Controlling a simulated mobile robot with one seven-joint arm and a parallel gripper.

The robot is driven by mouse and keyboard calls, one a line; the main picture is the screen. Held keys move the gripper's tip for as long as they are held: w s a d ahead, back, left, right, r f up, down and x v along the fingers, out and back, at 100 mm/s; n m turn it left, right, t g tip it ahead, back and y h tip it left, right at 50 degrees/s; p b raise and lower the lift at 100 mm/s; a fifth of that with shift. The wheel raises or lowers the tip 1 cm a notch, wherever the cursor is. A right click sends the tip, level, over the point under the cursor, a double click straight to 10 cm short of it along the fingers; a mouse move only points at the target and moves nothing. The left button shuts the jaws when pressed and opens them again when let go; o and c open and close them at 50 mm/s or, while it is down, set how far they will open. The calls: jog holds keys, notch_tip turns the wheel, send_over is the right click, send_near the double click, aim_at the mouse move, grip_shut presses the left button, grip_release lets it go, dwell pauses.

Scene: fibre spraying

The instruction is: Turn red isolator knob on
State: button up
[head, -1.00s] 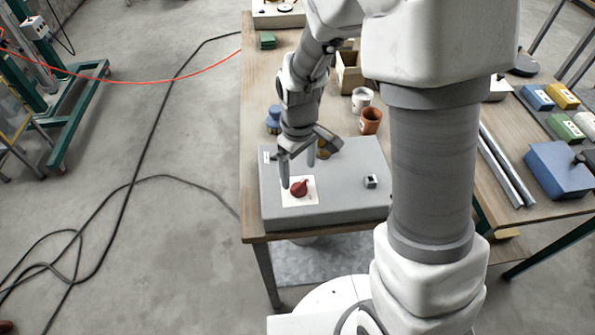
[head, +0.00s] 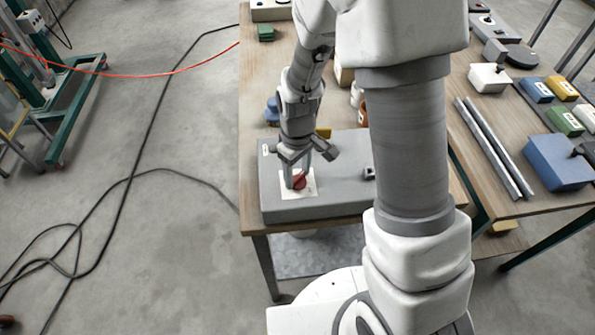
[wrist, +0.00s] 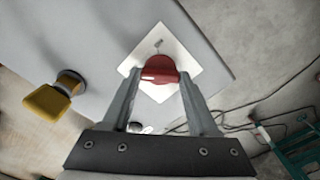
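The red isolator knob (head: 299,181) sits on a white square plate (head: 308,190) on top of a grey box (head: 345,188) near the table's front edge. In the wrist view the red knob (wrist: 159,69) lies between my two fingertips, over the white plate (wrist: 185,50). My gripper (head: 297,178) points down at the knob from above. My gripper's fingers (wrist: 160,76) are apart, one on each side of the knob, with little gap. I cannot tell whether they touch it. The fingers partly hide the knob in the head view.
A yellow-handled part (wrist: 47,102) stands on the grey box beside my gripper. A small dark switch (head: 368,173) is on the box's right side. A blue object (head: 272,112) stands behind the box. The right table holds metal rails (head: 493,150) and several coloured boxes.

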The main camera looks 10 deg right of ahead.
jog(key=c, duration=0.5)
jog(key=shift+m, duration=0.3)
jog(key=m+b, duration=0.1)
jog(key=m, duration=1)
jog(key=shift+r, duration=0.1)
jog(key=shift+d+m+p, duration=0.1)
jog(key=shift+m+p, duration=0.35)
jog(key=shift+m, duration=1.65)
jog(key=o, duration=1.4)
jog(key=shift+c, duration=0.2)
